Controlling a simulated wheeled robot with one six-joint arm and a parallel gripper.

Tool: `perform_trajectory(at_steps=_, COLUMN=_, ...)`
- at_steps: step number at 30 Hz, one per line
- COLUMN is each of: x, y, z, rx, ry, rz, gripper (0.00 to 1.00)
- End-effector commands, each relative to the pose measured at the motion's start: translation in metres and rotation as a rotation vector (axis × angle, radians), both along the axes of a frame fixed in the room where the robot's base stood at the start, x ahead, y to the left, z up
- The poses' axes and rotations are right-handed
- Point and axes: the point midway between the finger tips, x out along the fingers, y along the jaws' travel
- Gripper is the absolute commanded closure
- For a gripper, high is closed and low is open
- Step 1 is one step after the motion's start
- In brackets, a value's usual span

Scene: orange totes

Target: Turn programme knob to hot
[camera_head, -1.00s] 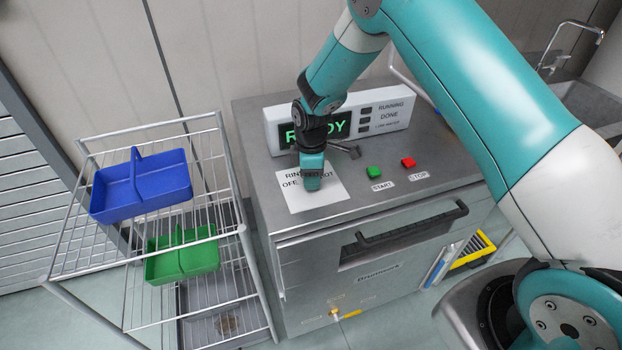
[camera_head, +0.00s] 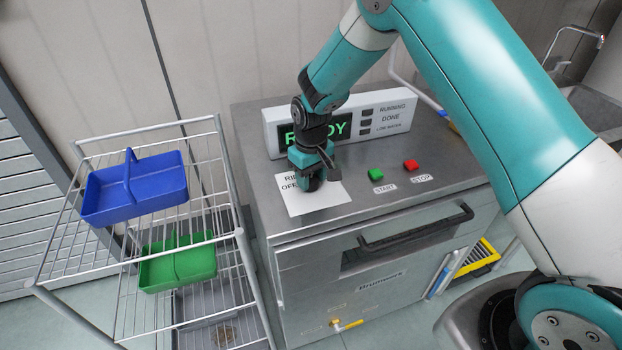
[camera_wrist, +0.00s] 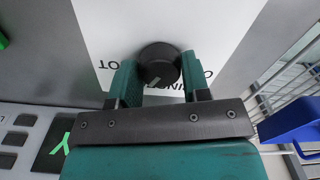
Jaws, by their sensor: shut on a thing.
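The programme knob (camera_wrist: 158,64) is round and black, on a white label sheet (camera_wrist: 228,22) that shows upside down in the wrist view. A light pointer mark on the knob lies near its lower edge, towards a partly covered word. Part of "HOT" shows to the left and an "O" to the right. My gripper (camera_wrist: 156,74) has its two teal fingers on either side of the knob, shut on it. In the head view my gripper (camera_head: 312,178) points down over the label on the machine top, and it largely hides the knob and some lettering.
Behind my gripper stands the display box (camera_head: 388,112), lit green with "READY" partly hidden. A green START button (camera_head: 375,175) and a red STOP button (camera_head: 411,165) sit to the right. A wire rack (camera_head: 58,240) on the left holds a blue caddy (camera_head: 135,190) and a green caddy (camera_head: 178,265).

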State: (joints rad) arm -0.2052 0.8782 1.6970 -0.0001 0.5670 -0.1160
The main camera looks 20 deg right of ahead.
Motion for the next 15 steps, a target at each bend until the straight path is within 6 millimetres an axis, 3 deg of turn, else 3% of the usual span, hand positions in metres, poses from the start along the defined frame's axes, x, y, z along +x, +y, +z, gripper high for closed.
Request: perform_trajectory(at_steps=15, x=0.0013, y=0.0, z=0.0008, rx=0.001, ry=-0.005, rz=-0.467, gripper=0.8)
